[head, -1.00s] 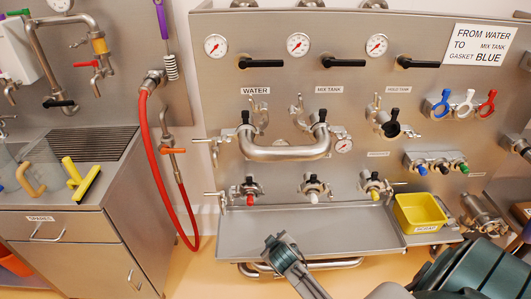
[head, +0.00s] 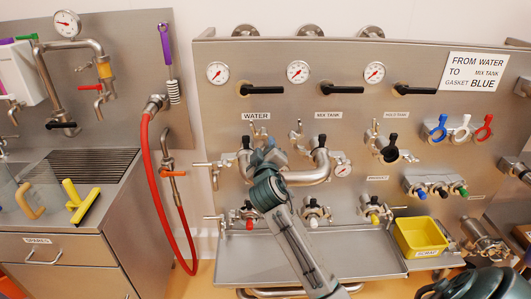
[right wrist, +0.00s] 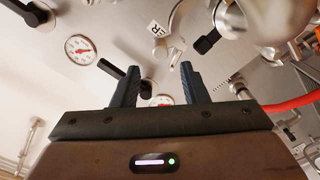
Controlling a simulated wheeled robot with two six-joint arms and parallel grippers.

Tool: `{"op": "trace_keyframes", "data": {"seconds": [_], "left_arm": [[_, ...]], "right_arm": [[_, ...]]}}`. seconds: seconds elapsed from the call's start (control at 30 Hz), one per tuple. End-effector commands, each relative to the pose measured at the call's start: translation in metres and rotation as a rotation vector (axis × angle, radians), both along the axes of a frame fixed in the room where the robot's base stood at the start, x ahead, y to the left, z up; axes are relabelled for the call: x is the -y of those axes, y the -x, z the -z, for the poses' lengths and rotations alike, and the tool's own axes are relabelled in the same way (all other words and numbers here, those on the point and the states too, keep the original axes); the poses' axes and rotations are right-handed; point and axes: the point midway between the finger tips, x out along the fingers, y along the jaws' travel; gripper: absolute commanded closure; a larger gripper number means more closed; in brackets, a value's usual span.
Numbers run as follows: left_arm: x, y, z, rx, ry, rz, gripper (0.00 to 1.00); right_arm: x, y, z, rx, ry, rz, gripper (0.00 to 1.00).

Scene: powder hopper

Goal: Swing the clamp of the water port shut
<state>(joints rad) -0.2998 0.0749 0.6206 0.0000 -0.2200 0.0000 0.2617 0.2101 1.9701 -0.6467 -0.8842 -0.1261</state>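The water port, under the WATER label (head: 256,116), has one end of a steel U-shaped pipe (head: 308,178) against it. Its clamp (head: 256,130) shows as steel arms standing up beside a black knob (head: 245,142) and looks open. My right gripper (head: 264,154) is in front of this port and hides part of the clamp and pipe. In the right wrist view, the gripper (right wrist: 158,80) is open with nothing between its fingers. A steel clamp part (right wrist: 166,46) shows just beyond them, near the label's last letters. My left gripper is not in view.
The mix tank port (head: 322,143) is at the pipe's other end. Black valve handles (head: 262,90) and gauges (head: 218,72) are above. A steel tray (head: 370,250) and yellow bin (head: 420,236) are below. A red hose (head: 150,190) hangs to the left.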

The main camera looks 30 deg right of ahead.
Motion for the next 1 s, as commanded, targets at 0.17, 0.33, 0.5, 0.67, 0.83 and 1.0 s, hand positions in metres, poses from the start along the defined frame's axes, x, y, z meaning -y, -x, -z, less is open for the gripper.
{"op": "trace_keyframes", "data": {"seconds": [0.17,0.33,0.5,0.67,0.83,1.0], "left_arm": [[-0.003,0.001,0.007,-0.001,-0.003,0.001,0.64],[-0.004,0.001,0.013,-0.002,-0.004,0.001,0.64],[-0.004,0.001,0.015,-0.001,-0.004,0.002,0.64],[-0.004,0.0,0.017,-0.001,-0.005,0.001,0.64],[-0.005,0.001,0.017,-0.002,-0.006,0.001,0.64],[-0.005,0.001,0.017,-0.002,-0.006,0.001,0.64]], "right_arm": [[0.012,-0.019,0.002,0.0,0.001,0.001,0.6],[0.026,-0.041,0.002,-0.001,0.0,0.001,0.6],[0.037,-0.059,0.001,-0.002,0.0,0.0,0.6],[0.043,-0.068,0.001,-0.002,-0.001,0.001,0.6],[0.045,-0.072,0.0,0.001,-0.001,0.0,0.6],[0.045,-0.072,-0.002,0.003,0.001,0.0,0.6]]}}
